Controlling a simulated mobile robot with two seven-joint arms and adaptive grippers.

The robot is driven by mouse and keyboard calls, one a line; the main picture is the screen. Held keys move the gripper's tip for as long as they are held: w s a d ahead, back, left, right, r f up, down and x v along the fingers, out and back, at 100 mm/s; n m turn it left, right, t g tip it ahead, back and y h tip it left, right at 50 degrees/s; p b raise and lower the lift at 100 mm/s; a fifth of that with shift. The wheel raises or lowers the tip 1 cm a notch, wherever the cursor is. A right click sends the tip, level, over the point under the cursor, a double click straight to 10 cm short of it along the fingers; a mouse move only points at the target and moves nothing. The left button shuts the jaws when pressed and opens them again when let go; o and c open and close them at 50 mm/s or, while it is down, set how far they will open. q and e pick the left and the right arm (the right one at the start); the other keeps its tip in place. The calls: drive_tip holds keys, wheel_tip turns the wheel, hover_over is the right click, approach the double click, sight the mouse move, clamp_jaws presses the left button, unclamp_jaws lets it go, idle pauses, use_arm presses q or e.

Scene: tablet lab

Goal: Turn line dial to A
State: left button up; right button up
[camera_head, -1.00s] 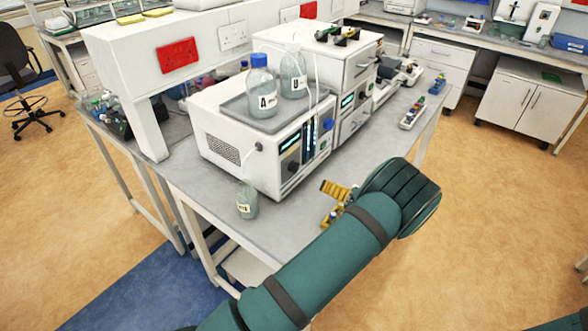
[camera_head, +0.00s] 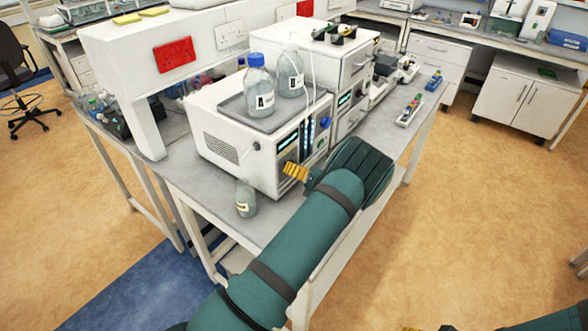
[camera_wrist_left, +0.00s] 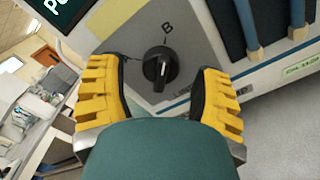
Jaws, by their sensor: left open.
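The black line dial (camera_wrist_left: 160,68) sits on a grey panel in the left wrist view, with a "B" above it and a partly covered "Line" label below. Its raised bar runs roughly up and down in that picture; I cannot tell which end points. My left gripper (camera_head: 296,171) is open at the front of the white instrument (camera_head: 235,135). In the wrist view its yellow fingers (camera_wrist_left: 158,100) stand on either side of the dial, apart from it. The gripper and arm hide the dial in the head view. Only a yellow scrap at the bottom edge may be my right gripper.
Bottle A (camera_head: 259,88) and a second bottle (camera_head: 290,74) stand in a tray on top. A small bottle (camera_head: 245,198) stands on the bench (camera_head: 205,190) left of my gripper. Blue-ended tubes (camera_wrist_left: 247,30) run beside the panel. Floor right of the bench is clear.

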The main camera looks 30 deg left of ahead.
use_arm(q)
clamp_jaws()
drive_tip(key=shift+n, duration=0.3)
drive_tip(key=n+b, duration=0.3)
drive_tip(key=n, duration=0.1)
drive_tip(key=shift+f, duration=0.15)
drive_tip(key=n+b, duration=0.2)
drive_tip(key=n, duration=0.1)
drive_tip(key=n+b, duration=0.1)
drive_tip(key=n, duration=0.2)
drive_tip(key=shift+w+n+b, duration=0.2)
drive_tip(key=shift+n+b, duration=0.1)
drive_tip(key=shift+b, duration=0.1)
drive_tip(key=n+b, duration=0.2)
drive_tip(key=n, duration=0.1)
drive_tip(key=shift+n, duration=0.3)
drive_tip(key=shift+w+r+n+b, duration=0.1)
drive_tip(key=shift+r+n+b, duration=0.1)
drive_tip(key=shift+n+b, duration=1.15)
drive_tip(key=shift+n, duration=0.45)
